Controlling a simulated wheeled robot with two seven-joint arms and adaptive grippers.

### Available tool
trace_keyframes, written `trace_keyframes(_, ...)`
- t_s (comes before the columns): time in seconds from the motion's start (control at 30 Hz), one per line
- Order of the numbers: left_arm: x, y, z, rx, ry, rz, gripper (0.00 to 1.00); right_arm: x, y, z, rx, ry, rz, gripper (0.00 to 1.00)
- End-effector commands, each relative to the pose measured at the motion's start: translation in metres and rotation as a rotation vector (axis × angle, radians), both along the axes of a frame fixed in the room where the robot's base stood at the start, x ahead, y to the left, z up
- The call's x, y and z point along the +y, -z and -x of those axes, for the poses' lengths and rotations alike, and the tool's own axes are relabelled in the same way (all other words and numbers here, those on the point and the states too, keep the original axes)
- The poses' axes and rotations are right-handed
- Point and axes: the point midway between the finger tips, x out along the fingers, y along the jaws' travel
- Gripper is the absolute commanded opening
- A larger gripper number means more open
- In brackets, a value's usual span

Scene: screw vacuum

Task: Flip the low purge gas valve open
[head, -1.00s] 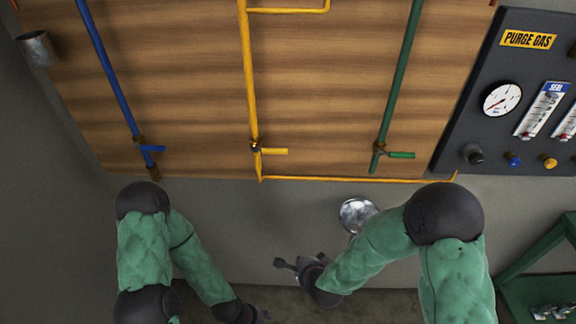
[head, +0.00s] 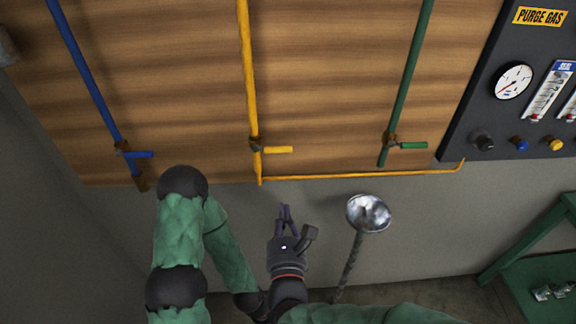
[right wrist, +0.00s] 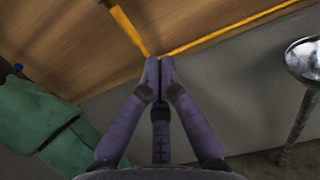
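The yellow pipe (head: 247,70) runs down the wooden board to a valve with a yellow handle (head: 278,150), which points right, across the pipe. The pipe bends below it and runs right to the panel labelled PURGE GAS (head: 540,17). My right gripper (head: 285,208) points up, just below and right of the pipe's bend, apart from the handle. In the right wrist view its fingertips (right wrist: 159,62) are together with nothing between them, and the yellow pipe (right wrist: 130,30) shows beyond. My left gripper (head: 252,306) is low in the head view, mostly hidden.
A blue pipe valve (head: 135,154) is at left and a green pipe valve (head: 405,145) at right. A shiny round bowl on a stand (head: 368,213) stands right of my right gripper. A green table (head: 545,262) is at lower right. The panel has a gauge (head: 514,81) and knobs.

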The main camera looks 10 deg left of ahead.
Motion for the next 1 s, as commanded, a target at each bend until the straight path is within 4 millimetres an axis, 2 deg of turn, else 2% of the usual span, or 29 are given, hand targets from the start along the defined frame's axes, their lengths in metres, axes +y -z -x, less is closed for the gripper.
trace_keyframes(0.13, 0.000, 0.001, 0.000, 0.000, 0.000, 0.000, 0.63, 0.002, -0.007, 0.005, -0.007, -0.001, -0.063, 0.00)
trace_keyframes(0.57, 0.000, 0.002, 0.000, 0.000, 0.000, 0.000, 0.63, 0.003, -0.006, 0.001, -0.005, 0.000, -0.066, 0.00)
trace_keyframes(0.73, 0.000, 0.005, 0.000, 0.000, 0.000, 0.000, 0.63, 0.008, -0.006, -0.018, -0.004, 0.003, -0.066, 0.00)
trace_keyframes(1.0, 0.000, 0.012, 0.000, 0.000, 0.000, 0.000, 0.63, 0.022, -0.008, -0.066, -0.005, 0.003, -0.066, 0.00)
